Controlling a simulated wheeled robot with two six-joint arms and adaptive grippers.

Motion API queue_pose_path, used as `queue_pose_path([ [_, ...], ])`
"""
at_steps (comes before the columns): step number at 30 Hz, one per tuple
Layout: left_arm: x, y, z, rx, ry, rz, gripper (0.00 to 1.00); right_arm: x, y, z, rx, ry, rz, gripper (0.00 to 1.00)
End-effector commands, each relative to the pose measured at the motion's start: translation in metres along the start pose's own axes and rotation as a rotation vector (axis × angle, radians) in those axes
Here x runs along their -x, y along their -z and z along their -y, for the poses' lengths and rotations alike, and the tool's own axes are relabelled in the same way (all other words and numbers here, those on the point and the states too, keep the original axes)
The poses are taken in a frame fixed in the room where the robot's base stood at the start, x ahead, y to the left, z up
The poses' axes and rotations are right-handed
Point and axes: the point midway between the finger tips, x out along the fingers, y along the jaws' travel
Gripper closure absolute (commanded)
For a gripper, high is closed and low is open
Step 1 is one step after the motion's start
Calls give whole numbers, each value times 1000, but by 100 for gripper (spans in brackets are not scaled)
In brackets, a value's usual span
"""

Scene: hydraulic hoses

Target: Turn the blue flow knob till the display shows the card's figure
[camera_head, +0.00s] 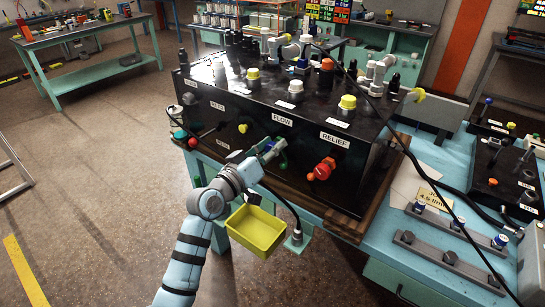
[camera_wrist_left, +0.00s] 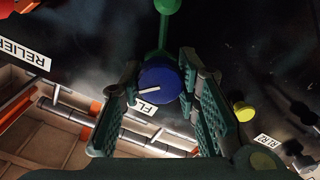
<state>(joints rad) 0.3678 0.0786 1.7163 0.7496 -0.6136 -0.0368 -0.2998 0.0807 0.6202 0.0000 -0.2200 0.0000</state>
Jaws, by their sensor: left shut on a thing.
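My left gripper (camera_head: 270,150) is at the front face of the black hydraulic bench (camera_head: 350,158), below the FLOW label (camera_head: 282,119). In the left wrist view its two green ridged fingers (camera_wrist_left: 165,100) are shut on the blue flow knob (camera_wrist_left: 158,85), one on each side. The knob has a white pointer line slanting across its face. In the head view the gripper hides the knob. A yellowish card (camera_head: 437,198) lies on the right table; its figure looks like 4.5 l/min, but the print is small. I cannot make out the display. My right gripper is not in view.
A red knob (camera_head: 322,168) sits right of my gripper, under the RELIEF label (camera_head: 335,139). A green lever (camera_wrist_left: 164,28) is close to the blue knob. Hoses and fittings crowd the bench top; the floor at left is clear.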

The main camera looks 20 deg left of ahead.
Motion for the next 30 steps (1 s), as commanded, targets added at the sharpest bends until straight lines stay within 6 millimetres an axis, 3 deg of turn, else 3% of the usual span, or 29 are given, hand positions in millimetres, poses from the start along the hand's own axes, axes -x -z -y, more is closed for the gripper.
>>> queue_pose_path([
  [7, 0, -1, 0, -10, 3, 9, 98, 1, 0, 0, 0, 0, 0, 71],
  [8, 0, -1, 0, -10, 3, 9, 67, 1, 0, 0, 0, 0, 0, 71],
  [12, 0, -1, 0, -9, 2, 8, 49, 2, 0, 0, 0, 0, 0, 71],
  [23, 8, -1, 0, -10, 3, 7, 49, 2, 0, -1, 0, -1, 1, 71],
  [30, 69, -2, 1, -15, 4, 10, 49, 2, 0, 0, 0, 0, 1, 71],
])
